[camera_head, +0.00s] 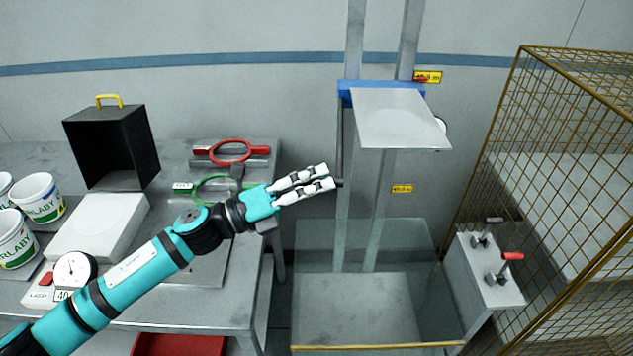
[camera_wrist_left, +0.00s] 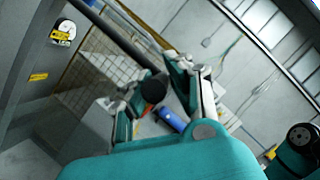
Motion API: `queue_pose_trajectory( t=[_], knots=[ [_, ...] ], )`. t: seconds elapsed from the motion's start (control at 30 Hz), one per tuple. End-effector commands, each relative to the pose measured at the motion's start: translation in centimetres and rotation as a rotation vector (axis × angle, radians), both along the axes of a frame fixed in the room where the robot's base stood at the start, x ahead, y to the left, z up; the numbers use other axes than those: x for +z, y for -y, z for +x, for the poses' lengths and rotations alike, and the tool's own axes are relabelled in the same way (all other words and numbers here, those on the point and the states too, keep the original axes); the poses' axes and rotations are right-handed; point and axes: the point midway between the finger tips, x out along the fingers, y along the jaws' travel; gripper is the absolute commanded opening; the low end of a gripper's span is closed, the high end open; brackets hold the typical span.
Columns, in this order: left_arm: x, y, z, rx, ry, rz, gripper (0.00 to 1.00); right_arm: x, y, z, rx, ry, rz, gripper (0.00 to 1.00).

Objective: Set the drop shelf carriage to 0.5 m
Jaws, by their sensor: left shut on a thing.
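The drop shelf carriage has a blue crossbar (camera_head: 352,87) and a light grey shelf plate (camera_head: 400,125), high on two upright grey rails (camera_head: 354,40). A yellow label (camera_head: 428,77) is beside the crossbar, and a lower yellow label (camera_head: 402,188) is by the right rail; their text is too small to read. A dark bar (camera_head: 339,150) hangs from the carriage's left side. My left gripper (camera_head: 331,178) is shut on the dark knob at its lower end; the round knob (camera_wrist_left: 153,89) shows between the fingers in the left wrist view. My right gripper is out of view.
A glass-sided bin (camera_head: 365,300) stands below the carriage. A brass mesh cage (camera_head: 570,150) and a clamp stand (camera_head: 490,270) are on the right. A table with a black box (camera_head: 112,145), white cups (camera_head: 38,197) and a dial gauge (camera_head: 76,269) is on the left.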

Motion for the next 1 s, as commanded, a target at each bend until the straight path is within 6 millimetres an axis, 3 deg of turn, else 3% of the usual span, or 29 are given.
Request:
queue_pose_trajectory(
  t=[0.27, 0.8, 1.0],
  knots=[
    [-4.3, 0.0, 0.0, 0.001, -0.006, 0.001, 0.00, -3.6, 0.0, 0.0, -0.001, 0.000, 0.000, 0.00],
    [-17.6, 0.0, 0.0, 0.000, -0.006, 0.001, 0.00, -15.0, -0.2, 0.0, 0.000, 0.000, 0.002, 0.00],
    [-19.8, 0.0, 0.0, 0.000, -0.004, 0.002, 0.00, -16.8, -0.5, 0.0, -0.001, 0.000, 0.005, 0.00]
  ],
)
